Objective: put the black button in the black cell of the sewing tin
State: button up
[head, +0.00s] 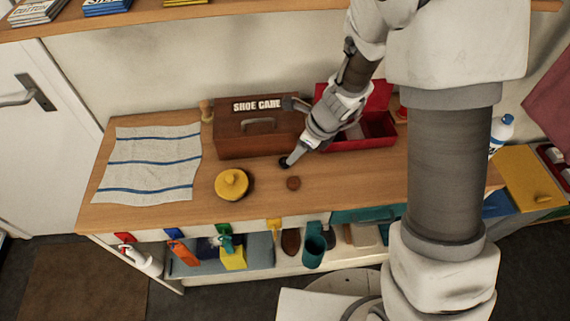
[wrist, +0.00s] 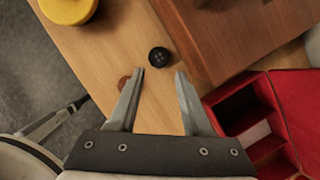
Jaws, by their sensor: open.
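The black button (wrist: 159,56) lies flat on the wooden top beside the brown wooden box. In the wrist view it is just past my open fingertips, between their lines, with nothing held. In the head view the black button (head: 284,162) is a dark spot at the tip of my gripper (head: 290,161), partly hidden by it. The red sewing tin (head: 355,144) stands open to the right, partly behind my arm. My gripper (wrist: 159,74) is empty.
A brown disc (head: 293,183) lies in front of the button. The brown SHOE CARE box (head: 230,144) stands close behind it. A yellow round tin (head: 232,183) and a striped cloth (head: 150,150) are to the left. The front right of the top is clear.

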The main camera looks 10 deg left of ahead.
jog(key=x, duration=0.2)
jog(key=b+x, duration=0.1)
jog(key=x, duration=0.2)
jog(key=shift+a, duration=0.4)
grip_shut()
